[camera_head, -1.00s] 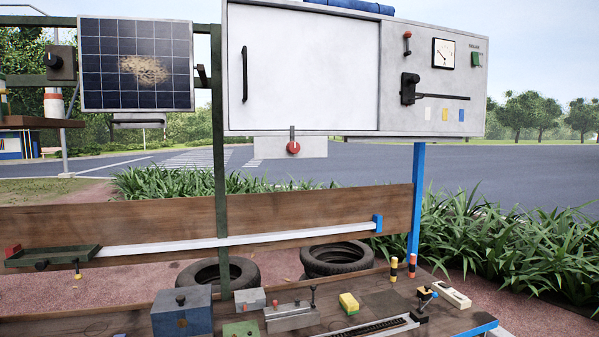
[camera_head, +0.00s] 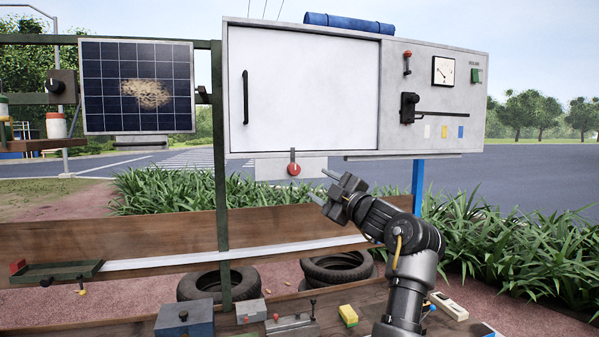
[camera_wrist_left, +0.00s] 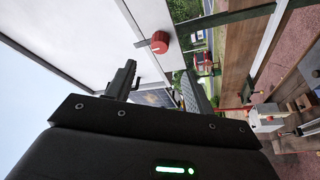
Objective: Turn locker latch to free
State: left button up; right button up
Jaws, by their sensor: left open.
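The locker (camera_head: 310,95) is a pale grey box with a white door and a black handle (camera_head: 245,98). Its latch is a red knob (camera_head: 294,169) with a grey bar standing upright across the door's lower edge, on a small plate below. The red knob also shows in the left wrist view (camera_wrist_left: 160,43), ahead of the fingers. My left gripper (camera_head: 321,186) is open and empty, just right of and slightly below the knob in the head view, apart from it. My right gripper is not in view.
The panel right of the door carries a red-tipped lever (camera_head: 407,62), a dial (camera_head: 443,71), a green switch (camera_head: 477,75) and a black crank (camera_head: 409,108). The bench below holds a blue-grey box (camera_head: 184,320) and a yellow block (camera_head: 348,315).

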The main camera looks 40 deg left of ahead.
aim_at(297, 172)
pick_arm(q)
jog(key=p+x, duration=0.5)
jog(key=x, duration=0.5)
jog(key=shift+w+a, duration=0.15)
jog(key=shift+a, duration=0.25)
jog(key=c, duration=1)
jog(key=shift+f, duration=0.1)
